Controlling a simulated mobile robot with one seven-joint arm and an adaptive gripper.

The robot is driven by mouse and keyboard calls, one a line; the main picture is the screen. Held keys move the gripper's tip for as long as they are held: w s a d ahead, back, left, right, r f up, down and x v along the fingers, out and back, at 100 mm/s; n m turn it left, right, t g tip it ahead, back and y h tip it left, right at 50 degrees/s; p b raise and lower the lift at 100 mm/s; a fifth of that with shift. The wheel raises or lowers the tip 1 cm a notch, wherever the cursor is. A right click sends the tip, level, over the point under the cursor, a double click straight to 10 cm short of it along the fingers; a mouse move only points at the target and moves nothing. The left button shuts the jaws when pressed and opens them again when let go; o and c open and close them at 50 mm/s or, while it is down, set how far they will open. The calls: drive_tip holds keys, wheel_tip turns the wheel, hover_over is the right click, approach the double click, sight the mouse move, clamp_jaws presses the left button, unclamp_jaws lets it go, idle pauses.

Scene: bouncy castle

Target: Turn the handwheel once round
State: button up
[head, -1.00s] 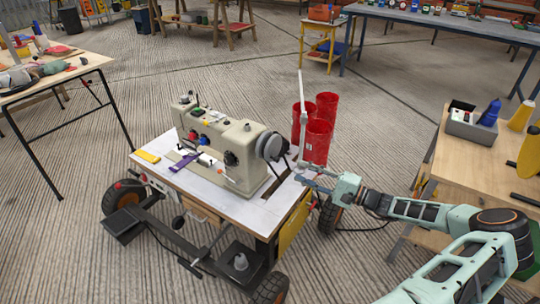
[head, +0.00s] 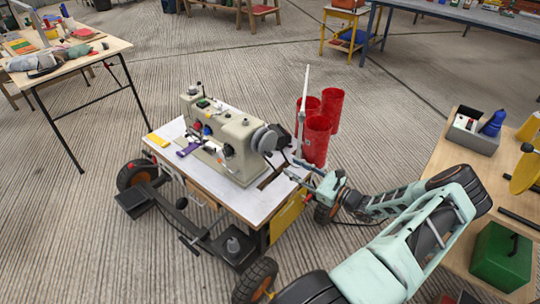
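A beige sewing machine (head: 222,143) stands on a white-topped wheeled cart (head: 165,156). Its handwheel (head: 266,139), a grey disc, is on the machine's right end. My gripper (head: 291,163) is just right of and below the handwheel, at the cart's right edge. Its dark fingers are small here, and I cannot tell whether they touch the wheel's rim or how far apart they are. My pale green arm comes in from the lower right.
Red bins (head: 317,140) stand behind the gripper, beside a thin white upright pole (head: 304,100). A wooden bench (head: 445,150) with a grey box and a green case (head: 500,255) is at right. A table (head: 95,55) stands at left. Open floor lies behind the cart.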

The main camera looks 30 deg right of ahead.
sight(272, 156)
drive_tip(key=b+x, duration=0.1)
drive_tip(key=x, duration=0.9)
drive_tip(key=shift+s, duration=0.1)
clamp_jaws()
